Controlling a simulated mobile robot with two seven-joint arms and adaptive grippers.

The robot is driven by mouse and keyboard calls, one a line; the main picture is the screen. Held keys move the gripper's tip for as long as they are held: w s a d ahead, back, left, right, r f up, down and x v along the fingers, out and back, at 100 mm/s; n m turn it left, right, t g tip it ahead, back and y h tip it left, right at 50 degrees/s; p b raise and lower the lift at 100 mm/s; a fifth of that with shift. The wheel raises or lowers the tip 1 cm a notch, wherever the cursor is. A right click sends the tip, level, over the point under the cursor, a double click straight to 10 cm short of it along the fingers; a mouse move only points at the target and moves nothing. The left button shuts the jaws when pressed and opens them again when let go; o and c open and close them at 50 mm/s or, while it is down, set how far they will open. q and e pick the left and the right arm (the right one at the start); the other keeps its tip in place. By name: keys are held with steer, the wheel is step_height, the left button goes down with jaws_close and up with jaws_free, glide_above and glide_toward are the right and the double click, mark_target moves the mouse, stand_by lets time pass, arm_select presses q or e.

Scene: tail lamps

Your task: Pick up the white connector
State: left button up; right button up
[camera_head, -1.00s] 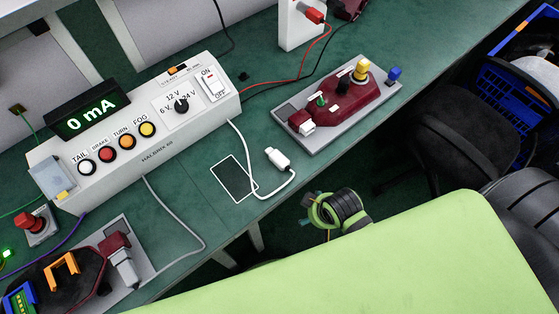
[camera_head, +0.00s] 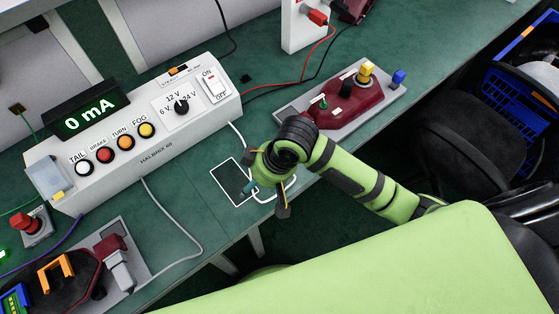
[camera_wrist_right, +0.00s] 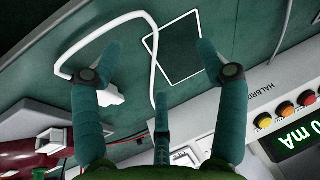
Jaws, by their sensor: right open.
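The white connector (camera_wrist_right: 112,97) lies on the green bench top, at the end of a white cable (camera_wrist_right: 148,60). In the right wrist view it is partly hidden behind one finger of my right gripper. My right gripper (camera_wrist_right: 160,62) is open, with teal fingers spread and nothing held. In the head view my right gripper (camera_head: 264,197) is over the bench's front part, beside the white-outlined dark rectangle (camera_head: 233,183). There the gripper hides the connector, and only parts of the white cable (camera_head: 291,185) show. My left gripper is not in view.
A white power supply box (camera_head: 150,135) with knobs and lamps stands behind on the left. A dark red lamp unit on a grey plate (camera_head: 352,128) is to the right. A grey plate with a connector (camera_head: 118,265) is at front left. The bench edge is close by.

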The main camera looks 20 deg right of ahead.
steer(key=w+d+r+h, duration=0.1)
steer(key=w+d, duration=0.1)
steer(key=w+d+r+g+h, duration=0.1)
steer(key=d, duration=0.2)
steer(key=w+d+r+m+g+h, duration=0.1)
steer(key=w+d, duration=0.1)
steer(key=d, duration=0.1)
steer(key=shift+w+r+h, duration=0.3)
steer(key=shift+w+r, duration=0.05)
steer(key=shift+d+f, duration=0.15)
steer(key=shift+d, duration=0.05)
steer(key=shift+f, duration=0.35)
steer(key=f, duration=0.5)
steer(key=shift+w+a+f+p, duration=0.2)
steer(key=shift+a+f+p, duration=0.05)
steer(key=shift+f+p, duration=0.15)
steer(key=c, duration=1.2)
